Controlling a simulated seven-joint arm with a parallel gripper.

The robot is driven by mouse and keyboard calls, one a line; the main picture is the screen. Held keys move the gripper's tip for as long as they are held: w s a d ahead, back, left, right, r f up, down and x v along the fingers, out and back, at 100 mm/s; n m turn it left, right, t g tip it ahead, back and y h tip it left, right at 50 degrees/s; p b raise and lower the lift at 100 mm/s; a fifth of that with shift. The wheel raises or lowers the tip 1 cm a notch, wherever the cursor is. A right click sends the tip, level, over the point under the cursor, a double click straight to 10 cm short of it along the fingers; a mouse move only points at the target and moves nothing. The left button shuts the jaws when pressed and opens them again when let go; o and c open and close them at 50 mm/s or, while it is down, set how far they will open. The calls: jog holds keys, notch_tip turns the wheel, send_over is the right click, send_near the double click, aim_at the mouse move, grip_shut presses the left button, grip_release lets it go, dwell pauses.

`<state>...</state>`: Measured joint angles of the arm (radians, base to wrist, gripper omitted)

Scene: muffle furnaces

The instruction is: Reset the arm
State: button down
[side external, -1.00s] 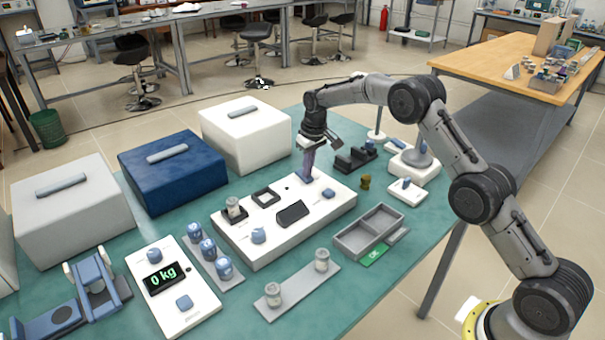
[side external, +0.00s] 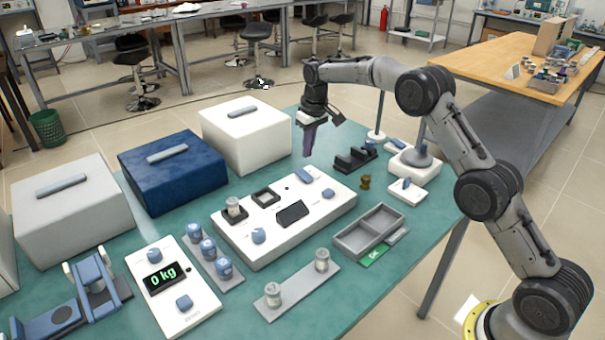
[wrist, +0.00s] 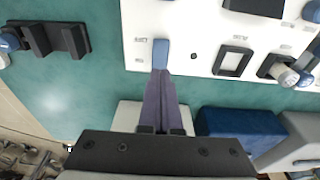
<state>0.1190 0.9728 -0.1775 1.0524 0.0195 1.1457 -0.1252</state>
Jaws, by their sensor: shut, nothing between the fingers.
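My gripper (side external: 308,152) is shut and empty, with its purple fingers together and pointing down. It hangs in the air above the back of the white control panel (side external: 243,246). In the wrist view the closed fingers (wrist: 160,78) line up with a blue switch (wrist: 160,53) on the panel's edge. The same switch (side external: 304,175) shows below the gripper in the side view, with a gap between them.
White (side external: 246,135), blue (side external: 172,172) and grey (side external: 73,210) furnaces stand along the back of the green table. A black holder (side external: 355,159) and a stand (side external: 414,160) are to the right. A grey tray (side external: 347,246) and a scale (side external: 188,305) sit in front.

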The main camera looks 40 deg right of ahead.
jog(key=shift+r, duration=0.15)
jog(key=s+a+r+t, duration=0.1)
jog(key=s+r, duration=0.1)
jog(key=r, duration=0.5)
jog(key=s+a+r+t, duration=0.1)
jog(key=s+r, duration=0.1)
jog(key=r, duration=0.6)
jog(key=s+a+r+t, duration=0.2)
jog(key=s+a+r, duration=0.1)
jog(key=s+r, duration=0.95)
jog(key=s+a+f, duration=0.2)
jog(key=s+f, duration=0.1)
jog(key=s, duration=1.5)
jog(key=s+f, duration=1.1)
jog(key=f, duration=0.1)
